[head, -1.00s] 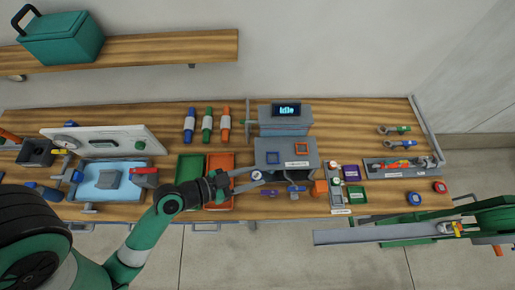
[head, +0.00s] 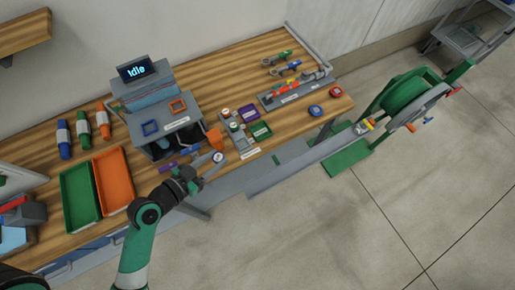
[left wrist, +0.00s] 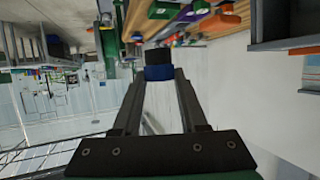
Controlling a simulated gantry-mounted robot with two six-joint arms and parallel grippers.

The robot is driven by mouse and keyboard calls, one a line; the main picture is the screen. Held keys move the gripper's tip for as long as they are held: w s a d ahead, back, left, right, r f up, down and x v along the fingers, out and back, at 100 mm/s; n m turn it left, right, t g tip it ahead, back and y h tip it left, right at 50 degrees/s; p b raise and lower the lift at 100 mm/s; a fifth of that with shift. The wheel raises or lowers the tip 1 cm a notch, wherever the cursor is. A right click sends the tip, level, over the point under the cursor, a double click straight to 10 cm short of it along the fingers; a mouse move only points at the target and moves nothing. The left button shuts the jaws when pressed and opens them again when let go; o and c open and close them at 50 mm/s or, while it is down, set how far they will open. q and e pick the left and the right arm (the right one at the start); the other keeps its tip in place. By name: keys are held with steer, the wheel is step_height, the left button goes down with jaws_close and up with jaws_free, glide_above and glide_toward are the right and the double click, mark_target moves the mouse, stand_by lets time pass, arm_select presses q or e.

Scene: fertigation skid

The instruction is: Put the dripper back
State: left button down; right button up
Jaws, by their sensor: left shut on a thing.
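My left gripper (head: 205,174) is shut on a small round piece (head: 217,157), which I take to be the dripper. It has a pale face and dark rim in the head view. In the left wrist view a blue and black piece (left wrist: 158,72) sits between the fingertips. It is held near the bench's front edge, just in front of an orange block (head: 215,138). A grey rack (head: 239,143) with small round pieces stands to its right. My right gripper is not in view.
The grey station with an "Idle" screen (head: 137,71) stands behind the gripper. A green bin (head: 80,190) and an orange bin (head: 114,180) lie left. Red (head: 335,91) and blue (head: 315,110) pucks lie right. A green reel stand (head: 400,95) is beyond the bench.

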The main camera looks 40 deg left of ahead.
arm_select(q)
steer(key=w+a+f+b, duration=0.1)
steer(key=w+f, duration=0.2)
steer(key=w, duration=0.1)
steer(key=w+a+f+b, duration=0.1)
steer(key=w+f, duration=0.2)
steer(key=w, duration=0.1)
steer(key=w+a+f+b, duration=0.1)
steer(key=w+f, duration=0.3)
steer(key=w, duration=0.1)
steer(key=shift+a, duration=0.25)
steer(key=f, duration=0.1)
steer(key=f+b, duration=0.2)
steer(key=shift+w, duration=0.25)
steer(key=shift+s+f, duration=0.1)
steer(key=shift+f, duration=0.2)
